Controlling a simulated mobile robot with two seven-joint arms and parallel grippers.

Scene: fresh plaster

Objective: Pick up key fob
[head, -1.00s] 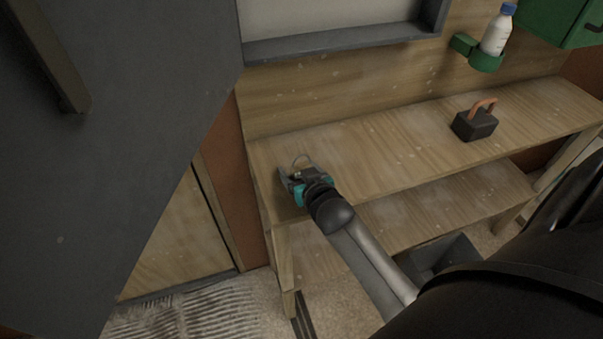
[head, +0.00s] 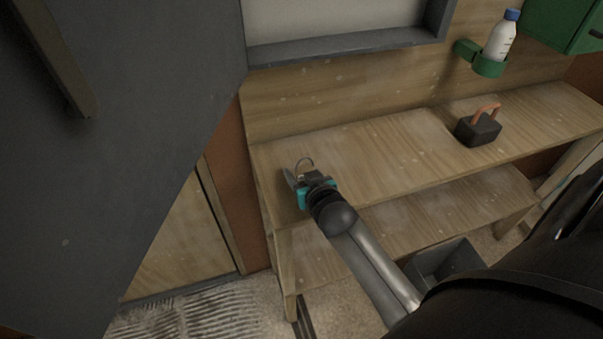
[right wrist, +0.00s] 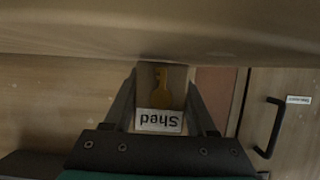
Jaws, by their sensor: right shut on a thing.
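The key fob (right wrist: 161,92) shows in the right wrist view as a tag with a yellow key picture and a white label reading "Shed", upside down. My right gripper (right wrist: 162,98) is shut on it, with one dark finger on each side. In the head view my right gripper (head: 303,176) is low over the left end of the wooden bench (head: 390,147), and the fob's metal ring (head: 304,162) shows just beyond the fingers. The fob's body is mostly hidden there. I cannot tell whether it touches the bench. My left gripper is not in view.
A dark block with an orange handle (head: 478,129) stands further right on the bench. A bottle (head: 499,38) sits in a green wall holder (head: 488,67). A lower shelf (head: 440,203) and a grey bin (head: 447,262) are below. A large dark panel (head: 120,130) fills the left.

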